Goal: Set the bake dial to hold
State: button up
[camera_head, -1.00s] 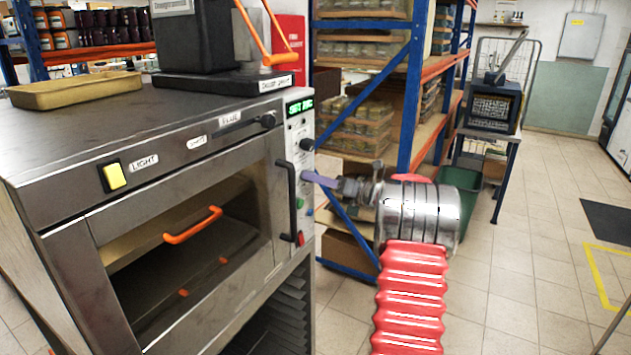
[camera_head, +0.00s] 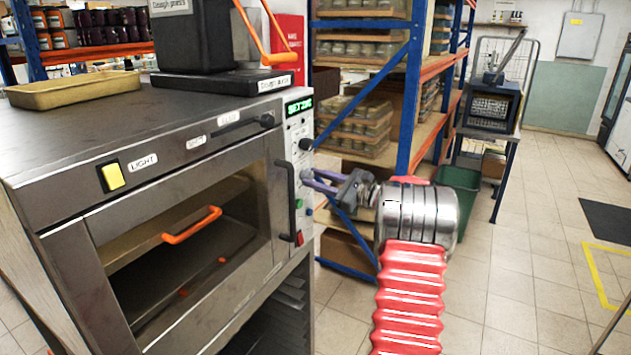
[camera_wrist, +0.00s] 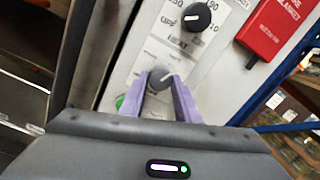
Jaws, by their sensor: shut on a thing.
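The oven's control panel (camera_head: 300,130) is on the right of its front. My gripper (camera_head: 307,180) reaches it from the right. In the wrist view, my gripper's two purple fingers (camera_wrist: 160,82) are shut on a grey round dial (camera_wrist: 159,76), one finger on each side. A pale mark on this dial points to the upper right. Its lettering is mostly covered by the fingers, so I cannot read its name or settings. Above it is a larger black dial (camera_wrist: 196,17) with a heat label beneath.
A green button (camera_head: 299,203) and a red switch (camera_head: 299,239) sit below the dials. The oven's black door handle (camera_head: 289,195) is close to the left of my gripper. A shelf rack with a blue upright (camera_head: 412,90) stands behind.

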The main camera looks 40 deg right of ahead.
jog(key=n, duration=0.7)
jog(key=shift+f+n+y, duration=0.1)
jog(key=shift+n+y, duration=0.3)
jog(key=n, duration=0.3)
jog(key=shift+n, duration=0.4)
jog(key=shift+n+g, duration=0.5)
jog(key=shift+n, duration=8.9)
jog(key=o, duration=1)
